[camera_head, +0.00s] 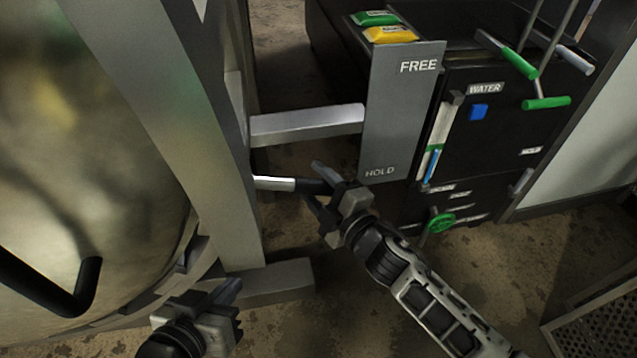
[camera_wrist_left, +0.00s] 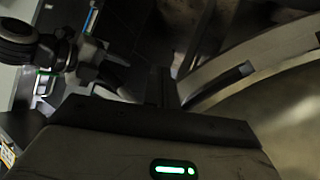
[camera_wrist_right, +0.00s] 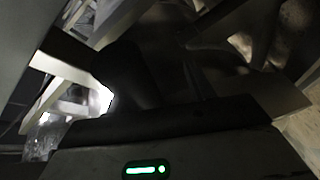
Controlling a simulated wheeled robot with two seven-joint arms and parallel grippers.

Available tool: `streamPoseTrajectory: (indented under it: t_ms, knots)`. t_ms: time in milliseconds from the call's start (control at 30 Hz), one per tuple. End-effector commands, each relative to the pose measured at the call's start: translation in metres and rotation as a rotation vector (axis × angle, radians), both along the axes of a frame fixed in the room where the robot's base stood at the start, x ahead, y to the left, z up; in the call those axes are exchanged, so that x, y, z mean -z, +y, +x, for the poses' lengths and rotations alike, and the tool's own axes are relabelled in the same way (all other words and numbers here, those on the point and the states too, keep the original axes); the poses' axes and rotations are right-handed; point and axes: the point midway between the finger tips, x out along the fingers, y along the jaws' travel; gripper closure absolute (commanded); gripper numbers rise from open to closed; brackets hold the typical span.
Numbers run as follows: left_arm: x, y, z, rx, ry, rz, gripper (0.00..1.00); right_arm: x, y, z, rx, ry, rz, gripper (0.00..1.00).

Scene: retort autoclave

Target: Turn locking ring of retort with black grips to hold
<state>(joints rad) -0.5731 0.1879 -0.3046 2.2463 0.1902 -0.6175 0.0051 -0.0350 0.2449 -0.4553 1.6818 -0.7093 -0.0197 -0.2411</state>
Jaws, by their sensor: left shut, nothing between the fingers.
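The retort (camera_head: 90,120) is a large metal vessel at the left of the head view. A black grip (camera_head: 88,285) stands out low on it. A silver bar (camera_head: 275,183) with a black grip (camera_head: 309,187) points right, level with the HOLD mark of the grey FREE/HOLD plate (camera_head: 400,120). My right gripper (camera_head: 312,184) has its fingers apart, one above and one below this grip; contact cannot be made out. My left gripper (camera_head: 236,286) is shut and empty, low in front of the retort, apart from both grips. The right wrist view is mostly dark.
A grey bar (camera_head: 308,124) runs from the retort's frame to the plate. A black cabinet (camera_head: 500,120) with green handles and a green valve wheel (camera_head: 440,222) stands at the right. A metal foot (camera_head: 280,280) lies on the floor near my left gripper.

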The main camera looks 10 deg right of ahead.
Motion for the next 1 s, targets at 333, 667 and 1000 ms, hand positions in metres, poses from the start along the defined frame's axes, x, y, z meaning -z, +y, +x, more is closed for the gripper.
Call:
streamPoseTrajectory:
  t_ms: [333,667,1000]
  knots:
    - [0.0,0.0,0.0,0.0,0.0,0.0,1.0,0.002,-0.003,-0.001,0.003,0.004,-0.005,0.51]
    - [0.002,0.002,-0.003,0.003,0.031,0.016,1.0,0.0,-0.024,-0.05,0.001,0.009,-0.005,0.51]
    - [0.009,0.004,-0.002,-0.009,0.066,0.022,1.0,-0.005,-0.057,-0.119,-0.001,0.003,-0.003,0.51]
